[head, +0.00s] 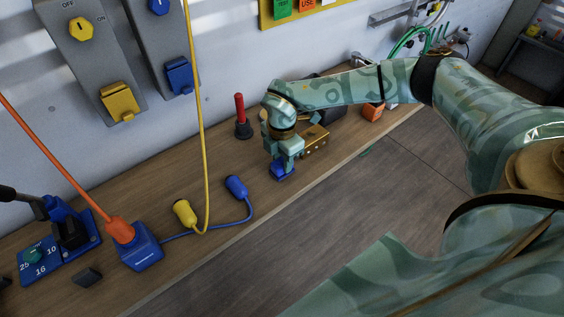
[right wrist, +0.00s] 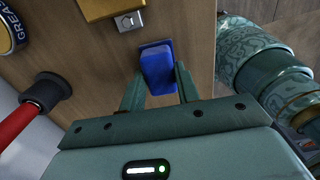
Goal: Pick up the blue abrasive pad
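The blue abrasive pad (head: 283,173) lies on the wooden bench near its front edge, below my right gripper (head: 285,158). In the right wrist view the pad (right wrist: 157,68) appears as a blue block with a darker edge at its far end. My right gripper (right wrist: 158,84) points down at it with its two fingers apart. The fingertips are at either side of the pad's near part; whether they touch it is not clear. My left gripper is not in view.
A brass-coloured box (head: 315,141) stands just beside the pad. A red-handled tool (head: 240,116) stands behind it. Blue (head: 237,187) and yellow (head: 185,213) cable connectors lie to the left. An orange block (head: 372,112) sits to the right.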

